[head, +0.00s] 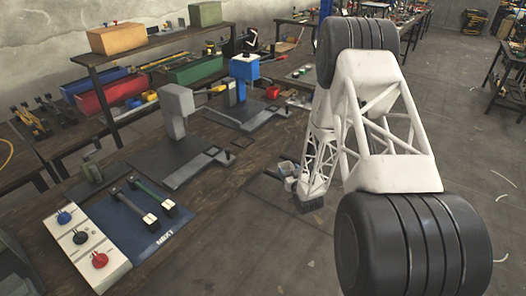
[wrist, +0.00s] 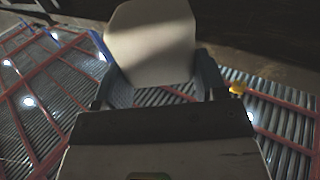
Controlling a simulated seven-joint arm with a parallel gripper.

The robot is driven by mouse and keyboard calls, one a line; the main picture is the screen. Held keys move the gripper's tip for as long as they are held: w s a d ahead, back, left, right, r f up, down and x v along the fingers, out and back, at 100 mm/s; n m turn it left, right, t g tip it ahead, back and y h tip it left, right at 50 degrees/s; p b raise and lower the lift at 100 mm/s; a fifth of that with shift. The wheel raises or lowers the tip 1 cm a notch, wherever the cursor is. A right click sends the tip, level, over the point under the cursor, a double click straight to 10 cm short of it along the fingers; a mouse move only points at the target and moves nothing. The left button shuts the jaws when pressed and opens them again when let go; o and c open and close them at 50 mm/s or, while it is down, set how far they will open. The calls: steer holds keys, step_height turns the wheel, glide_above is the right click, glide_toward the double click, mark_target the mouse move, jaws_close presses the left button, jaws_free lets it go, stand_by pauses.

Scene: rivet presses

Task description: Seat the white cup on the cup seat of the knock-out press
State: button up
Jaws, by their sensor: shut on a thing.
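My gripper (head: 288,178) hangs just beyond the right edge of the workbench in the head view, small and partly hidden by my arm. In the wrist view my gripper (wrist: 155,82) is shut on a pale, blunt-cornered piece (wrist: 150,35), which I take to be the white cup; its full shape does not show. A grey press (head: 179,110) and a blue-headed press (head: 243,70) stand on the bench, each on a dark base plate. I cannot tell for sure which is the knock-out press, and its cup seat is not clear. The held piece is apart from both presses.
A blue mat (head: 120,235) holds two dark-handled tools with pale ends. A white panel (head: 78,262) with blue, black and red knobs lies beside it. Red (head: 108,93) and green (head: 195,69) bins stand behind the presses. Open floor lies right of the bench.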

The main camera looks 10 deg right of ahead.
steer(key=s+a+r+n+g+y, duration=0.2)
steer(key=s+a+r+n+y, duration=0.1)
steer(key=r, duration=0.4)
steer(key=s+a+r+n+g+y, duration=0.3)
steer(key=s+a+r+n+y, duration=0.1)
steer(key=r+y, duration=0.2)
steer(key=shift+a+r+y, duration=0.3)
steer(key=shift+a+r, duration=0.05)
steer(key=shift+r, duration=0.15)
steer(key=shift+w, duration=0.15)
steer(key=w, duration=0.4)
steer(key=w+f, duration=0.1)
steer(key=w, duration=0.9)
steer(key=shift+d+f, duration=0.1)
steer(key=shift+f, duration=0.05)
steer(key=shift+w+f, duration=0.1)
steer(key=shift+w, duration=0.4)
steer(key=shift+w+f, duration=0.2)
steer(key=shift+f, duration=0.3)
steer(key=shift+w+f, duration=0.2)
steer(key=shift+f, duration=0.85)
